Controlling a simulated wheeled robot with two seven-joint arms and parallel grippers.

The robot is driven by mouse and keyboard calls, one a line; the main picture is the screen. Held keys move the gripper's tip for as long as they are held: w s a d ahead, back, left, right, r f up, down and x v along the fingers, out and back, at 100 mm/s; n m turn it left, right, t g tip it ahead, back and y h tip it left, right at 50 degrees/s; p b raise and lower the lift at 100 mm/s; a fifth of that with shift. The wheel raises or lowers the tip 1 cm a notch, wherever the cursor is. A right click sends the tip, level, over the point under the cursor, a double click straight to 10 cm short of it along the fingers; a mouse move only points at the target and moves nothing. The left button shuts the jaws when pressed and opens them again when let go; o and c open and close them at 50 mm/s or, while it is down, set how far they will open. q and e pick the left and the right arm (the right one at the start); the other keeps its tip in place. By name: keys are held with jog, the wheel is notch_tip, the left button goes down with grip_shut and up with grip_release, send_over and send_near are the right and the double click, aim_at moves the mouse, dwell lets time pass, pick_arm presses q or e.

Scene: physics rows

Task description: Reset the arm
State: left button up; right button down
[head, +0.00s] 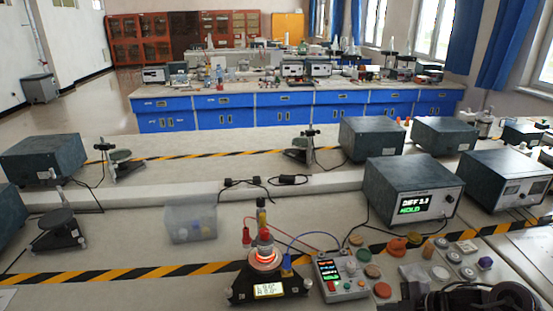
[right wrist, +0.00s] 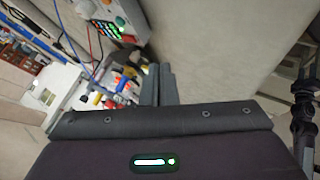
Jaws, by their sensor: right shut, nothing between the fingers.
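My right gripper (right wrist: 158,84) shows in the right wrist view with its two grey fingers together and nothing between them. In the head view, dark parts of my right arm (head: 485,298) show at the bottom right corner, near the table's front edge. The fingertips are not clear there. My left arm and gripper are in neither view.
A black-based device (head: 268,290) with a glowing orange ring stands at front centre, beside a small control box (head: 343,283). Coloured discs lie right of it, near my right arm. A meter box (head: 413,192) and clear bin (head: 190,223) stand farther back.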

jog(key=s+a+f+m+t+h, duration=0.1)
jog(key=s+a+m+t+h, duration=0.25)
jog(key=a+m, duration=0.35)
jog(key=s+r+m+g+h, duration=0.25)
jog(key=s+m+g, duration=0.55)
jog(key=s, duration=0.9)
notch_tip(320, 180, down, 31)
jog(key=s+m, duration=0.2)
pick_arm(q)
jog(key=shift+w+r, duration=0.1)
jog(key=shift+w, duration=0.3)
pick_arm(e)
jog(key=s+d+f, duration=0.2)
jog(key=s+f, duration=0.7)
jog(key=s+d+f+h, duration=0.1)
jog(key=s+f, duration=0.7)
jog(key=s, duration=0.2)
jog(key=shift+d+f, duration=0.4)
jog(key=c, duration=2.2)
grip_release()
jog(key=shift+g, duration=0.25)
